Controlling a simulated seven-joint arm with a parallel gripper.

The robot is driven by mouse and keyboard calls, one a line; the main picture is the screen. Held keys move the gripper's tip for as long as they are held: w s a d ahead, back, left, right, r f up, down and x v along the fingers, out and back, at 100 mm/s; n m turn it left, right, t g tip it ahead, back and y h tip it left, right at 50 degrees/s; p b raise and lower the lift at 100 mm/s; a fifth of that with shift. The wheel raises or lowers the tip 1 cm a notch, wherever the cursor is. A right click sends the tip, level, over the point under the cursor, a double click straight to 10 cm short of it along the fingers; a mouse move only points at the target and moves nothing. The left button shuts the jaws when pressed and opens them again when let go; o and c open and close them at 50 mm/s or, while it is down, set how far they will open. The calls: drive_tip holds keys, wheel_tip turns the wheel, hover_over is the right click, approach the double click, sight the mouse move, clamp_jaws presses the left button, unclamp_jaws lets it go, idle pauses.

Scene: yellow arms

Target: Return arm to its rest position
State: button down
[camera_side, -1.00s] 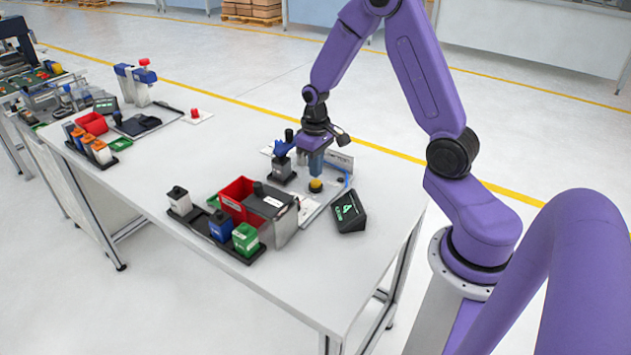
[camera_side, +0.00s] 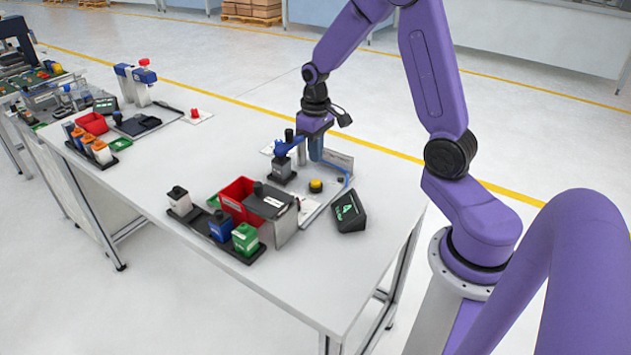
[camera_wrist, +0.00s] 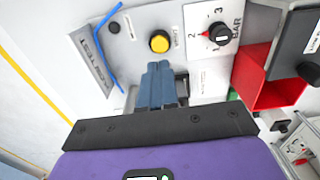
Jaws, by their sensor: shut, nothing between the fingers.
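My gripper (camera_side: 315,150) hangs from the purple arm above the back part of the white table (camera_side: 330,290), near a small test station. In the wrist view its blue fingers (camera_wrist: 158,80) are together with nothing between them. A yellow button (camera_wrist: 159,42) on the station's light panel lies just beyond the fingertips; it also shows in the side view (camera_side: 316,186). My gripper appears apart from the panel, though the exact gap is hard to tell.
A dark block-like part (camera_side: 281,168) stands left of the gripper. A red bin (camera_side: 236,198), a tray with white, blue and green (camera_side: 245,238) containers, and a black display (camera_side: 348,212) are nearby. The table's front is clear.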

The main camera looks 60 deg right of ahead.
drive_tip(key=s+a+r+n, duration=0.2)
drive_tip(key=s+a+n, duration=0.15)
drive_tip(key=a, duration=0.25)
drive_tip(key=s+a+r+n, duration=0.2)
drive_tip(key=s+a+r, duration=0.1)
drive_tip(key=s+a, duration=0.3)
drive_tip(key=s+a+r+n, duration=0.1)
drive_tip(key=s+a+n, duration=0.1)
drive_tip(key=s, duration=0.6)
drive_tip(key=s+a+r+n, duration=0.2)
drive_tip(key=s+n, duration=0.3)
drive_tip(key=s, duration=0.3)
drive_tip(key=shift+a, duration=0.4)
